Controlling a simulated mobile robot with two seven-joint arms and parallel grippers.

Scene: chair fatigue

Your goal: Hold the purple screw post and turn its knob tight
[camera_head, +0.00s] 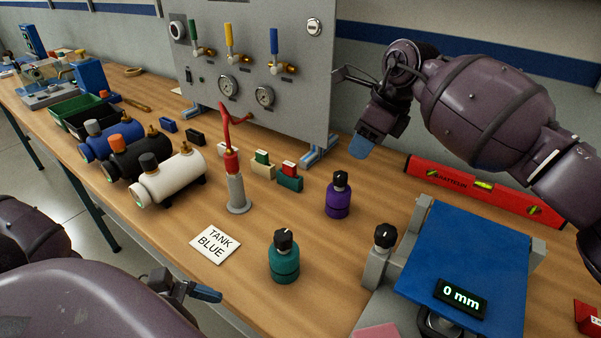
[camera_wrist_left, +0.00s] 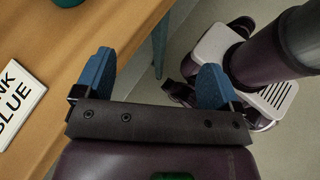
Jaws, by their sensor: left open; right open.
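The purple screw post (camera_head: 338,198) stands upright on the wooden table, right of the middle in the head view. Its black knob (camera_head: 340,179) with a pale mark sits on top. My right gripper (camera_head: 361,146) hangs above and behind the post, apart from it, with blue fingers; it is open and holds nothing visible. My left gripper (camera_head: 207,293) is low at the table's front edge, left of the teal post. In the left wrist view its blue fingers (camera_wrist_left: 152,82) are wide apart with nothing between them.
A teal post (camera_head: 284,259) with a black knob stands nearer the front. A blue platform (camera_head: 468,257) reading 0 mm and a red level (camera_head: 480,190) are at the right. A grey stand with a red hose (camera_head: 237,190), a "TANK BLUE" card (camera_head: 215,244) and small blocks lie left.

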